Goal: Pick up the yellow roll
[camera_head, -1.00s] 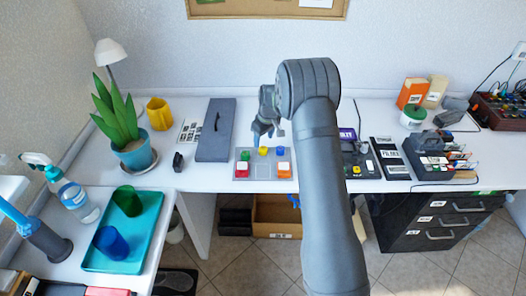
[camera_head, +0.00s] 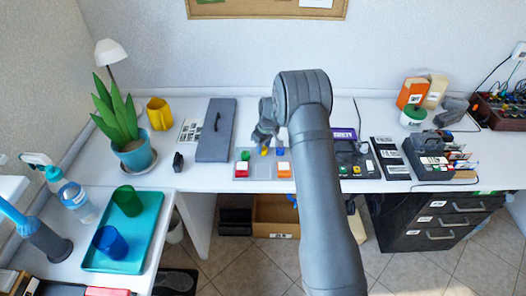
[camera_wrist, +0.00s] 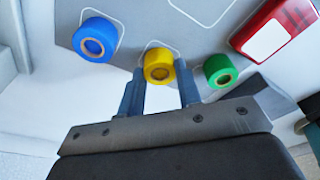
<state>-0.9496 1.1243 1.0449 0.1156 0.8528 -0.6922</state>
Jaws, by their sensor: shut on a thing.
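The yellow roll (camera_wrist: 159,66) is between the two fingers of my gripper (camera_wrist: 160,90) in the wrist view, and the gripper is shut on it. It stands in line with a blue roll (camera_wrist: 95,38) and a green roll (camera_wrist: 220,70) on the grey tray (camera_wrist: 150,18). In the head view my gripper (camera_head: 264,143) is low over the far edge of the tray (camera_head: 262,172). Only a bit of the yellow roll (camera_head: 264,151) shows there, below the fingers. The green roll (camera_head: 245,155) is to its left. I cannot tell whether the yellow roll is clear of the tray.
A grey flat case (camera_head: 215,130) lies left of the tray. A black device (camera_head: 355,160) stands to the right. The desk behind the tray is bare.

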